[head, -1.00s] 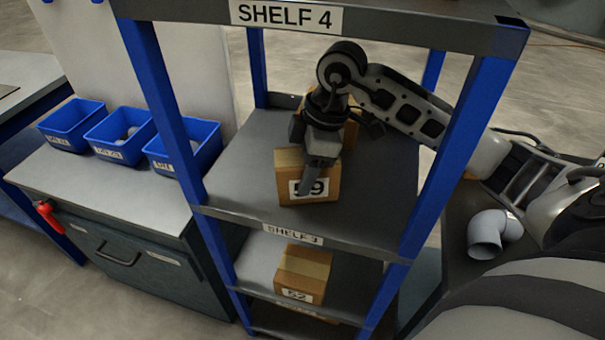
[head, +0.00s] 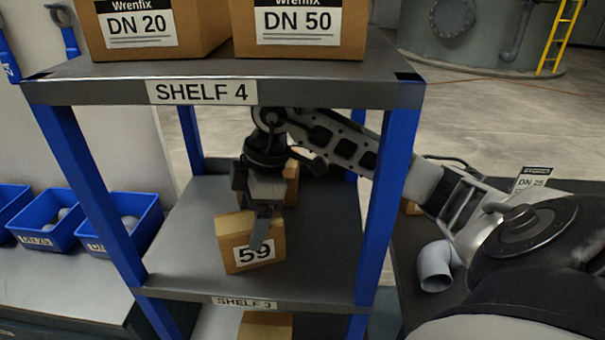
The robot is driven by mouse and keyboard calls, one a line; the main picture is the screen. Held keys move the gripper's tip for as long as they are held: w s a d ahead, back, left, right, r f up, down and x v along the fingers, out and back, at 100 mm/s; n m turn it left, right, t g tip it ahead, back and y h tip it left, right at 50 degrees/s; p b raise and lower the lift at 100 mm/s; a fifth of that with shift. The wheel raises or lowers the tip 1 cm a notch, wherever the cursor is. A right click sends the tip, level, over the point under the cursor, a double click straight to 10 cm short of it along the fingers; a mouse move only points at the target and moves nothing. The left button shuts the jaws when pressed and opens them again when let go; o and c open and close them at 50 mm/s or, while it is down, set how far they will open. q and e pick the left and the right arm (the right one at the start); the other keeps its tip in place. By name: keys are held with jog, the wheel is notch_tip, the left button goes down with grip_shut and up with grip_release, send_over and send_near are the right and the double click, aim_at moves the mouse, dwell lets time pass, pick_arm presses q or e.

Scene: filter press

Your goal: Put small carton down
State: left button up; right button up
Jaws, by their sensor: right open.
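A small carton marked 59 (head: 236,250) stands on the board labelled Shelf 3 (head: 185,255), near its front edge. My right gripper (head: 262,232) is at the carton's near side, with its fingers pointing down over the carton's top and front face. It is open, and a finger covers part of the number. A second carton (head: 291,178) stands behind, partly hidden by the gripper. My left gripper does not show.
The Shelf 4 board (head: 330,92) is close above my right arm and carries DN 20 (head: 150,50) and DN 50 cartons (head: 300,45). Blue posts (head: 385,205) flank the bay. Blue bins (head: 50,235) stand left. A grey pipe elbow (head: 434,268) lies right. Another carton (head: 265,325) shows below.

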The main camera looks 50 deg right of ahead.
jog(key=s+d+b, duration=0.1)
jog(key=d, duration=0.2)
jog(key=s+d+b, duration=0.1)
jog(key=s+d, duration=0.1)
jog(key=d, duration=0.1)
jog(key=s+d+f+b, duration=0.1)
jog(key=s+d, duration=0.1)
jog(key=d, duration=0.1)
jog(key=shift+d, duration=0.2)
jog(key=shift+s+d+r+b, duration=0.2)
jog(key=shift+d+r+b, duration=0.1)
jog(key=shift+d+b, duration=0.2)
jog(key=shift+a+r, duration=0.1)
